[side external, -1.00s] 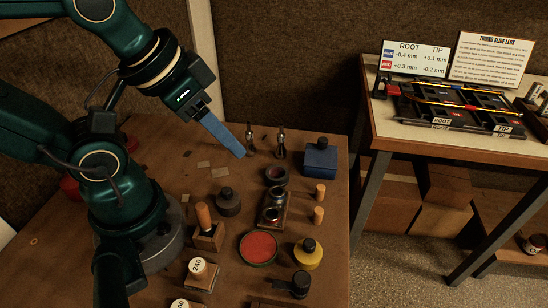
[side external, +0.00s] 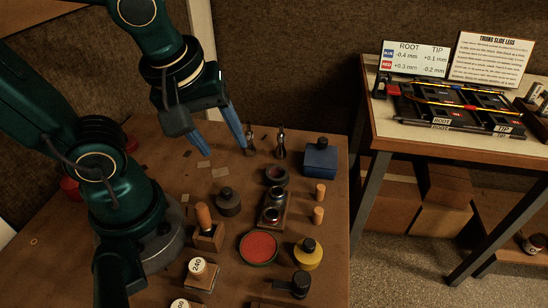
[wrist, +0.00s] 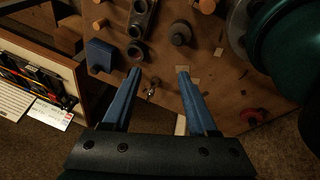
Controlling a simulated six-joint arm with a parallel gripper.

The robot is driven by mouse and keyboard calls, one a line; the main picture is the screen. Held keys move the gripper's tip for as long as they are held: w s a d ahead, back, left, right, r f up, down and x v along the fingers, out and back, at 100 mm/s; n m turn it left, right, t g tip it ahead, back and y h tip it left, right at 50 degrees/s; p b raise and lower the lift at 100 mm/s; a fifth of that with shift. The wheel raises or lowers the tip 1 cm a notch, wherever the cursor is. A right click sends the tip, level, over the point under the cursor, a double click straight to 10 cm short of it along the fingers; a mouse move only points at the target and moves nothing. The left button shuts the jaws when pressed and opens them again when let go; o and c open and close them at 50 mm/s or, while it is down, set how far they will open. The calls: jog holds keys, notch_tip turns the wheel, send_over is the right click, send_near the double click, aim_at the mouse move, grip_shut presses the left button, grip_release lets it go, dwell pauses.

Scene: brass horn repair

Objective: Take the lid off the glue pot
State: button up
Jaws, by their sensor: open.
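Several capped or knobbed containers stand on the brown bench, and I cannot tell for sure which is the glue pot. A dark grey pot with a black knob on top (side external: 228,202) stands mid-bench, closed; it also shows in the wrist view (wrist: 180,33). A yellow pot with a black top (side external: 307,256) stands at the front right. A blue square bottle with a dark cap (side external: 320,160) stands at the back right. My gripper (side external: 226,151) is open and empty above the back of the bench, behind the grey pot. Its blue fingers show wide apart in the wrist view (wrist: 159,72).
Two small metal tools stand upright near the fingers, one of them here (side external: 280,145). A dark round jar (side external: 276,176), a wooden-handled tool (side external: 204,218), a red-filled dish (side external: 258,248) and wooden pegs (side external: 319,192) crowd the bench. A side table (side external: 400,133) holds racks.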

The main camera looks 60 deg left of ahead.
aim_at(227, 190)
jog(key=f+n, duration=0.1)
jog(key=n+g, duration=0.1)
jog(key=n, duration=0.1)
jog(key=shift+d+f+g+y, duration=0.1)
jog(key=shift+f+g+y, duration=0.2)
jog(key=shift+f+y, duration=0.1)
jog(key=f+y, duration=0.1)
jog(key=d+f+n+g+y, duration=0.1)
jog(key=f, duration=0.1)
jog(key=shift+d+f, duration=0.2)
jog(key=shift+f, duration=0.05)
jog(key=shift+g, duration=0.3)
jog(key=shift+s+d+x, duration=0.1)
jog(key=shift+d+x, duration=0.05)
jog(key=shift+x, duration=1.2)
jog(key=shift+s+d+x, duration=0.1)
jog(key=shift+s+x, duration=0.05)
jog(key=shift+x, duration=1.2)
jog(key=shift+f, duration=0.1)
grip_shut()
